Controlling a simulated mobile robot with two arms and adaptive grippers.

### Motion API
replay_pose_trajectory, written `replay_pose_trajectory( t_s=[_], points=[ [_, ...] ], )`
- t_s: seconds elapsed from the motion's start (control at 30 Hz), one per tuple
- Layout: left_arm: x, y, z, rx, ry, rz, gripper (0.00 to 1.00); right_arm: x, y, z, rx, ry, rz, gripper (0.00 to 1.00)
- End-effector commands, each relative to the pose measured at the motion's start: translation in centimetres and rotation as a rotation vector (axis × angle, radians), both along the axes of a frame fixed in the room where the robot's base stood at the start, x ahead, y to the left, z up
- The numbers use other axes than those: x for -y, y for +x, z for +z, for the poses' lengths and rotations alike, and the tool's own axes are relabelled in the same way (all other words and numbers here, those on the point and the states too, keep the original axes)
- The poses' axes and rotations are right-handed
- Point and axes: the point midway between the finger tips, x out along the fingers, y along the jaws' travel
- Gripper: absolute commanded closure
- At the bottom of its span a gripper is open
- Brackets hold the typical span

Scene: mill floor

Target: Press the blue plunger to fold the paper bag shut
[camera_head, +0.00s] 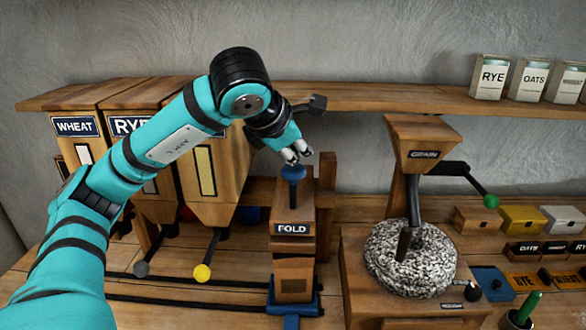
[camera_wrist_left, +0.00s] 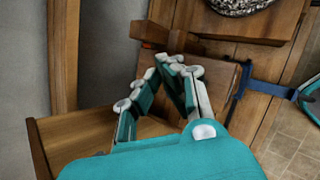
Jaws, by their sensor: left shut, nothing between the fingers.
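The blue plunger (camera_head: 292,173) stands on top of the wooden press labelled FOLD, in the middle of the head view. My left gripper (camera_head: 298,157) is shut and empty, pointing down just above the plunger; I cannot tell whether the fingertips touch it. In the left wrist view the closed fingers (camera_wrist_left: 168,60) hide the plunger, and the top of the fold press (camera_wrist_left: 215,90) shows behind them. A brown paper bag (camera_head: 294,285) seems to sit under the press, at the blue-edged base (camera_head: 297,304). My right gripper is not in view.
Wooden hoppers labelled WHEAT (camera_head: 76,126) and RYE stand left, behind my left arm. A grain mill with a speckled millstone (camera_head: 410,258) stands right of the press. A shelf (camera_head: 380,100) runs along the wall behind. A green-tipped crank (camera_head: 491,201) sticks out at right.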

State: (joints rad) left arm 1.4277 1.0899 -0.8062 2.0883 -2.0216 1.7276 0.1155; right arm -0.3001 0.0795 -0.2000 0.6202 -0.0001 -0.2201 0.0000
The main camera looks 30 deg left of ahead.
Motion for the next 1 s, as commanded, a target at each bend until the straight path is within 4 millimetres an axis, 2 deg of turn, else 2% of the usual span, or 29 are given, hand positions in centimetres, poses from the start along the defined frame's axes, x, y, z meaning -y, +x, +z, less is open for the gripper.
replay_pose_trajectory(
  t_s=[1.0],
  points=[
    [-0.01, -0.01, -0.97, 0.000, 0.000, 0.000, 1.00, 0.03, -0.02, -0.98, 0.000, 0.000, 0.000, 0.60]
  ],
)
